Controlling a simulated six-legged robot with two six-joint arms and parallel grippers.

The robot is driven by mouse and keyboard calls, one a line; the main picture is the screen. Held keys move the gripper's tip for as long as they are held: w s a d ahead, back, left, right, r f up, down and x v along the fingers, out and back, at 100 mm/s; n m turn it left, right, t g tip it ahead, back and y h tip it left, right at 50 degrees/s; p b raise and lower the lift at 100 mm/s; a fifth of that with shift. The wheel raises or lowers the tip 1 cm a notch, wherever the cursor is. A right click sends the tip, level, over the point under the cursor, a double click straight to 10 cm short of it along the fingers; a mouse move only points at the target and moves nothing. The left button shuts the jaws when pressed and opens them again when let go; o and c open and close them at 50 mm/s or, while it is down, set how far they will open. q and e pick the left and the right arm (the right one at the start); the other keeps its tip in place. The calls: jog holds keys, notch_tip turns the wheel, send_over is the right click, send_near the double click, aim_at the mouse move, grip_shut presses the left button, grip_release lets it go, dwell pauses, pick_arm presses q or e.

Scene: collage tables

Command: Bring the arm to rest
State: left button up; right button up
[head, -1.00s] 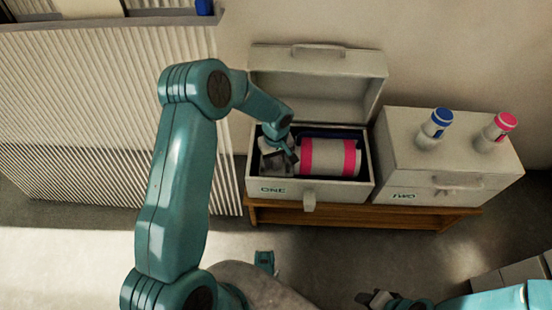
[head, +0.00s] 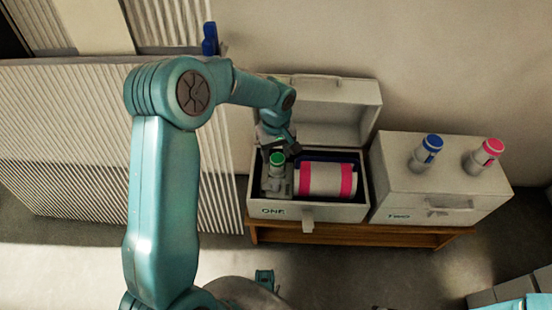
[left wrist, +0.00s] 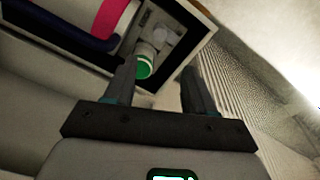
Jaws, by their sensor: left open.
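My left arm (head: 165,200) reaches in from the left to the open box ONE (head: 287,210). My left gripper (head: 280,143) is open above the back left of this box. A green-capped bottle (head: 277,172) is in the left part of the box, below and in front of the gripper. In the left wrist view my open fingers (left wrist: 160,75) have nothing between them, and the green cap (left wrist: 144,69) shows beyond them. My right gripper is out of view.
A roll with pink bands (head: 327,179) lies in the right part of box ONE, whose lid (head: 325,105) stands open behind. Closed box TWO (head: 440,185) carries a blue-capped bottle (head: 427,152) and a pink-capped bottle (head: 484,156). Both boxes stand on a wooden bench (head: 350,231).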

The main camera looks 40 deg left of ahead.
pick_arm(q)
jog(key=shift+r, duration=0.3)
jog(key=s+d+f+m+g+h, duration=0.1)
jog(key=s+d+f+m+h, duration=0.15)
jog(key=s+d+f, duration=0.7)
jog(key=s+d+f+m+g+h, duration=0.15)
jog(key=s+d+f+m, duration=0.25)
jog(key=s+d+f, duration=0.55)
notch_tip(320, 180, up, 26)
jog(key=s+m+t+p, duration=0.2)
jog(key=t+p, duration=0.1)
jog(key=p, duration=2.1)
jog(key=shift+r, duration=0.25)
